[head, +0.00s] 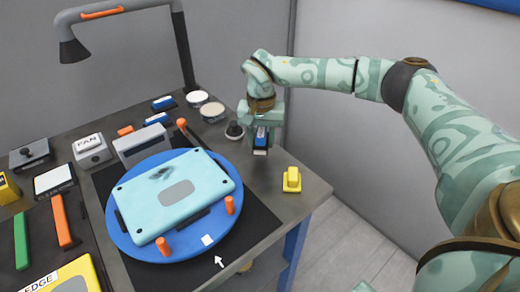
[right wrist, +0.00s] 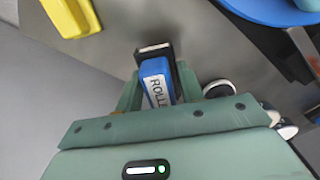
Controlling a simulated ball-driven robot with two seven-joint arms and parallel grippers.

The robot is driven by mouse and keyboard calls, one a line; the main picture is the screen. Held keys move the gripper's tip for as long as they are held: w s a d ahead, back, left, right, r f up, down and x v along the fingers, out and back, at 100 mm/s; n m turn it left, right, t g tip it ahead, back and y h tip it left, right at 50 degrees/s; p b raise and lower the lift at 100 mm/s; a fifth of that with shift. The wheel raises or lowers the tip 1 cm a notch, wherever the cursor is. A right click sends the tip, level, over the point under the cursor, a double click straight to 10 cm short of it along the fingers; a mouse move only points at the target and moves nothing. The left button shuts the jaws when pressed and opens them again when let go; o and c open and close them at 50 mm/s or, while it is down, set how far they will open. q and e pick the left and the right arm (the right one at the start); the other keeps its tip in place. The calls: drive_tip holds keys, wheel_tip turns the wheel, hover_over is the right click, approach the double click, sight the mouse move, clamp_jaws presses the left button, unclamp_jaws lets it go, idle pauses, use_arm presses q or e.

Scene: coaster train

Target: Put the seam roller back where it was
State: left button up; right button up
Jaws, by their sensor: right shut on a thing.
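The seam roller is a blue block with a white label reading "ROLL" in the right wrist view (right wrist: 157,86); the rest of the label is hidden. It also shows in the head view (head: 261,138), upright under the gripper near the table's right edge. My right gripper (head: 262,128) points down and is shut on it. In the right wrist view the gripper's fingers (right wrist: 155,85) are on either side of the roller. I cannot tell whether the roller touches the table. My left gripper is not in view.
A yellow object (head: 292,180) stands right of the roller. A dark knob (head: 234,131) is close on its left. The blue turntable (head: 130,241) bears a light-blue panel (head: 140,205) with orange pegs. Round tins (head: 212,111) stand behind. Bare grey tabletop (head: 290,205) lies near the right corner.

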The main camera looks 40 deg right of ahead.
sight(262, 158)
wheel_tip(262, 158, down, 3)
drive_tip(key=shift+f+b, duration=0.1)
drive_tip(key=shift+b, duration=0.55)
drive_tip(key=shift+f, duration=0.2)
drive_tip(key=shift+c, duration=0.3)
drive_tip(key=shift+r, duration=0.1)
drive_tip(key=shift+s+f, duration=0.1)
drive_tip(key=shift+f, duration=0.45)
drive_tip(key=shift+c, duration=1.3)
drive_tip(key=o, duration=1.2)
drive_tip(key=shift+s+f, duration=0.1)
